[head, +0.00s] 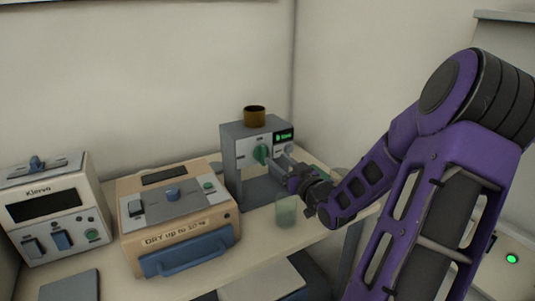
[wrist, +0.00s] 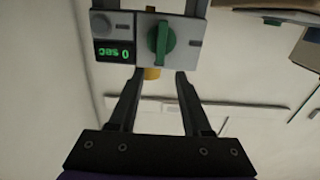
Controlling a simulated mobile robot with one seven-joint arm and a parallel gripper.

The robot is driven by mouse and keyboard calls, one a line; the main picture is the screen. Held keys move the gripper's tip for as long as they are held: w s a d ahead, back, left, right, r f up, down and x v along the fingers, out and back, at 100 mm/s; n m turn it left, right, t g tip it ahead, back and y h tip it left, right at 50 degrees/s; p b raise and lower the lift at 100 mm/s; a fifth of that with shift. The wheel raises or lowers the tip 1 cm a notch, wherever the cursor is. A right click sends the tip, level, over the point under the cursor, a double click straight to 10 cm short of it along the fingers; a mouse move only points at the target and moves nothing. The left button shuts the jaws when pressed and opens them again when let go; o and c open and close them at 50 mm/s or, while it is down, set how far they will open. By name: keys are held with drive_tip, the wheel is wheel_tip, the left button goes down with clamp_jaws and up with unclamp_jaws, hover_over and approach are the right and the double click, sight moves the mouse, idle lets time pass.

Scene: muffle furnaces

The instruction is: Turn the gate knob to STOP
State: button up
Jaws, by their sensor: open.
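The green gate knob (head: 261,154) is on the front panel of a grey device (head: 232,165) with a lit green display (head: 284,135). In the wrist view, the knob (wrist: 161,43) has its bar standing vertical in the picture, and the display (wrist: 114,53) reads "0 sec" upside down. My gripper (wrist: 160,74) is open and empty, its fingertips just below the knob in that picture, with the knob roughly in line with the gap. In the head view my gripper (head: 286,165) is just right of the knob. No STOP mark is readable.
A brown cup (head: 254,117) sits on top of the device. A clear beaker (head: 287,212) stands on the table below my gripper. A beige box with a blue handle (head: 190,254) and a white Klerva unit (head: 50,205) stand to the left. A wall is close behind.

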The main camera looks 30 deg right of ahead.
sight(265, 149)
drive_tip(key=w, duration=0.7)
drive_tip(key=shift+d, duration=0.2)
clamp_jaws()
